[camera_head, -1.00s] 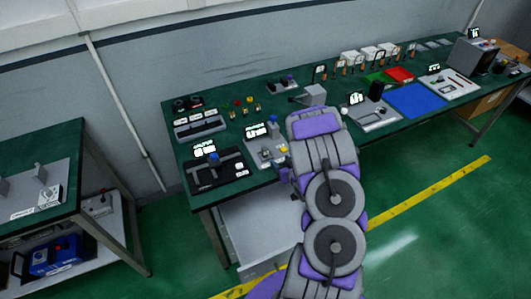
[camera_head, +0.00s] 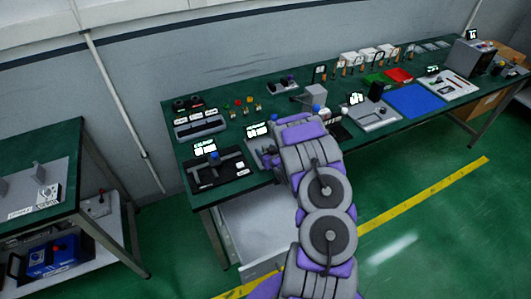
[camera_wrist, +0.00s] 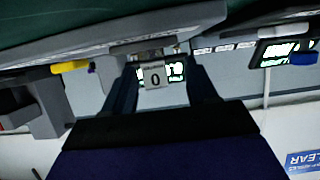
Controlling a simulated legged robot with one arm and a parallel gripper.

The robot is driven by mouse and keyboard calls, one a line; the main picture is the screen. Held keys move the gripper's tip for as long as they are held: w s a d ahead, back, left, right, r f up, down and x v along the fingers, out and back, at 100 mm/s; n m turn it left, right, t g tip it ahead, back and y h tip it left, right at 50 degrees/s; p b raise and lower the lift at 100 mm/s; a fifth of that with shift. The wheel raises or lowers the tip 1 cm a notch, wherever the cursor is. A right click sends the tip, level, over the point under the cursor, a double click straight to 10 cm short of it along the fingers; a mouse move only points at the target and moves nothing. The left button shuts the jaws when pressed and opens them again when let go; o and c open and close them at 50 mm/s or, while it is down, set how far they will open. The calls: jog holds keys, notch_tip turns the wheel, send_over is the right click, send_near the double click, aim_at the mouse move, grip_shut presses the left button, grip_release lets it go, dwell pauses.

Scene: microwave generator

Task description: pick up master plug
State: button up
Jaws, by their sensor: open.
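In the wrist view, my gripper (camera_wrist: 162,88) is open, with one dark finger on each side of a small grey block (camera_wrist: 154,76) marked "0". The block may be the master plug; no label confirms it. It appears between the fingers, with visible gaps at its sides, and I cannot tell how far it is in depth. Lit displays show behind it. In the head view, my arm covers the gripper's fingers and the block. The arm's end is over a grey fixture with a lit display (camera_head: 257,130) near the front of the green workbench (camera_head: 190,125).
A black fixture with a blue knob (camera_head: 218,171) stands left of my arm. A grey fixture (camera_head: 375,114) and a blue mat (camera_head: 416,100) lie to the right. In the wrist view, a yellow part (camera_wrist: 70,66) is left of the fingers. Another bench (camera_head: 60,145) stands at far left.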

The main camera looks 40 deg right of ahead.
jog(key=shift+w+d+f, duration=0.2)
jog(key=shift+w, duration=0.4)
jog(key=shift+d+f, duration=0.15)
jog(key=shift+d, duration=0.3)
jog(key=shift+c, duration=0.3)
jog(key=shift+a, duration=0.35)
jog(key=c, duration=0.8)
jog(key=shift+d, duration=0.1)
grip_shut()
jog(key=shift+d, duration=0.15)
